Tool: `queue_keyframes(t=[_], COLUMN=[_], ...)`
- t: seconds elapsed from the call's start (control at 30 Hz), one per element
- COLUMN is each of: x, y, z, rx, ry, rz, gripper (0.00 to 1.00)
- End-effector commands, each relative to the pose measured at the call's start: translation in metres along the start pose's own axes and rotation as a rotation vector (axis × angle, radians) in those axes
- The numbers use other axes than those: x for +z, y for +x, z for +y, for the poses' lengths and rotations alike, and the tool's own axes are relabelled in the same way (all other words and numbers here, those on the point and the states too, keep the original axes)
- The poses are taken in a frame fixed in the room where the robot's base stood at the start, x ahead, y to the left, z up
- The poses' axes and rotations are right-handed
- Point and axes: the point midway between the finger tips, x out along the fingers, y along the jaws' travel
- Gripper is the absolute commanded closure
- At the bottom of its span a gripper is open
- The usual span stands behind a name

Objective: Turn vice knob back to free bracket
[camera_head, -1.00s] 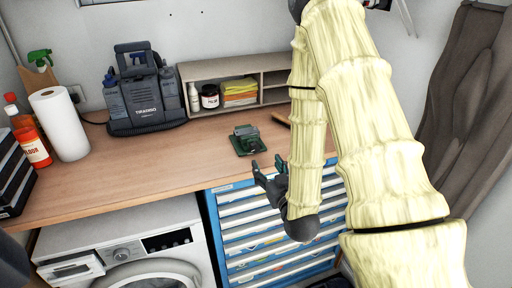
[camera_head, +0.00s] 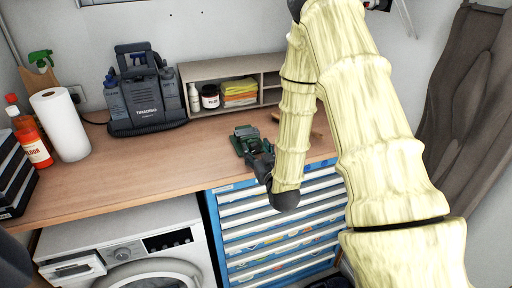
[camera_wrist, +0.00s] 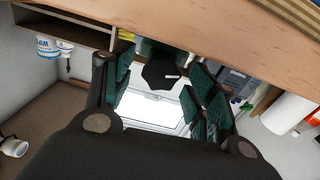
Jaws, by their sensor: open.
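The small green vice (camera_head: 238,145) sits near the front edge of the wooden bench, with a grey piece that looks like the bracket (camera_head: 245,131) at its top. In the head view my gripper (camera_head: 259,158) is right at the front of the vice and partly covers it. In the wrist view the black knob (camera_wrist: 160,73) with a white mark lies between the green-padded fingers of my gripper (camera_wrist: 163,92). The fingers are open on both sides of the knob, with gaps visible. The bracket's hold in the jaws is too small to make out.
The bench (camera_head: 130,170) is clear left of the vice. A shelf (camera_head: 187,75) with bottles and cloths and a dark machine (camera_head: 145,105) stand behind. A blue drawer chest (camera_head: 275,235) and a washing machine (camera_head: 125,245) are below.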

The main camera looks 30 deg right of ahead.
Motion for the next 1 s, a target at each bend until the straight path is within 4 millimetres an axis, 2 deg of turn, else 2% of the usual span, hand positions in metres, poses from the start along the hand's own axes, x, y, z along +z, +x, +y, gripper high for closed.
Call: queue_keyframes(t=[0.37,0.47,0.63,1.0], x=[0.0008,0.0008,0.0007,0.0019], y=[0.0058,0.0058,0.0057,0.0059], z=[0.0000,0.0000,0.0000,-0.0002], rx=[0.000,0.000,0.000,0.000], ry=[0.000,0.000,0.000,-0.048], rz=[-0.001,-0.001,-0.001,0.000], gripper=[0.43,0.58,0.89,0.89])
